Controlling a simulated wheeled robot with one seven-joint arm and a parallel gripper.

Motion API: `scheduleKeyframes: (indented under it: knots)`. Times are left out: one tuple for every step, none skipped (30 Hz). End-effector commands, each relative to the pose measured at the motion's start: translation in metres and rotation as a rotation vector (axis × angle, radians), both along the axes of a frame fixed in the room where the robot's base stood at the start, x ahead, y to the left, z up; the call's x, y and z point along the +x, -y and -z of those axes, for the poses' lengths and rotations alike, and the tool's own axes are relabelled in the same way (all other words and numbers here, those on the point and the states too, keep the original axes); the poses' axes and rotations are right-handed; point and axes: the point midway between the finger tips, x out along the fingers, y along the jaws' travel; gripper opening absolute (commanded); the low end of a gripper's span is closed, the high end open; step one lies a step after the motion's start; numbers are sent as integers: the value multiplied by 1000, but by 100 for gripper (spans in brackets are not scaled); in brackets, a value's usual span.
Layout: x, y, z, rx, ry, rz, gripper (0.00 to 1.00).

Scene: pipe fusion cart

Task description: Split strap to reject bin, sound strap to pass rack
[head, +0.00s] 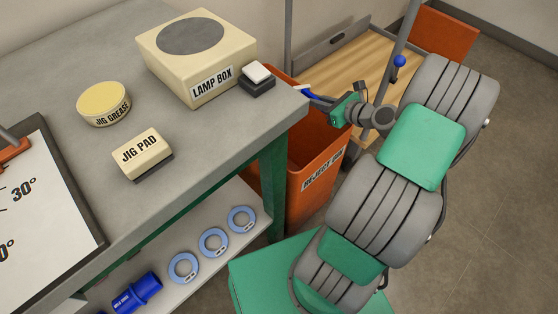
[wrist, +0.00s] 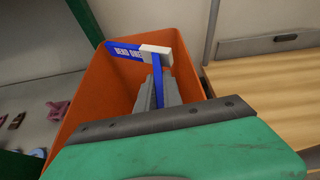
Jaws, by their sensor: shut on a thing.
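My gripper (head: 335,103) is shut on a blue strap (head: 314,95) with a white block at its end. In the wrist view my gripper (wrist: 159,92) has the strap (wrist: 124,51) between its grey fingers; the strap bears lettering that seems to read "BEND ONE", and the white block sits where it turns. I cannot tell whether it is split. The orange reject bin (head: 322,172) stands on the floor beside the bench, and the strap is over its opening. The bin rim also shows in the wrist view (wrist: 85,92). No rack labelled pass is readable.
The grey bench (head: 215,135) holds a lamp box (head: 195,55), jig grease (head: 103,103), a jig pad (head: 142,154) and a clipboard (head: 45,210). Blue rings (head: 213,242) and a blue roll (head: 137,292) lie on its lower shelf. A wooden surface (head: 345,65) and upright poles stand behind the bin.

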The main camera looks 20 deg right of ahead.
Motion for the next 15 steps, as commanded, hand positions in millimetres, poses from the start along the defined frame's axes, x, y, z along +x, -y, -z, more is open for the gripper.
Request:
scheduleKeyframes:
  knots:
    - [0, 0, 7, 0, 0, 1, 0]
    - [0, 0, 10, 0, 0, 1, 0]
    - [0, 0, 14, 0, 1, 2, 0]
    - [0, 0, 18, 0, 1, 2, 0]
    - [0, 0, 22, 0, 1, 2, 0]
    - [0, -1, 28, 0, 1, 3, 0]
    - [0, -1, 32, 0, 1, 3, 0]
    - [0, -1, 36, 0, 1, 3, 0]
    - [0, -1, 41, 0, 1, 3, 0]
    - [0, -1, 45, 0, 1, 3, 0]
    - [0, -1, 49, -1, 2, 4, 0]
    - [0, 0, 52, -1, 2, 4, 0]
    - [0, -1, 55, -1, 2, 4, 0]
    - [0, 0, 57, -1, 2, 4, 0]
    - [0, -1, 59, 0, 1, 4, 0]
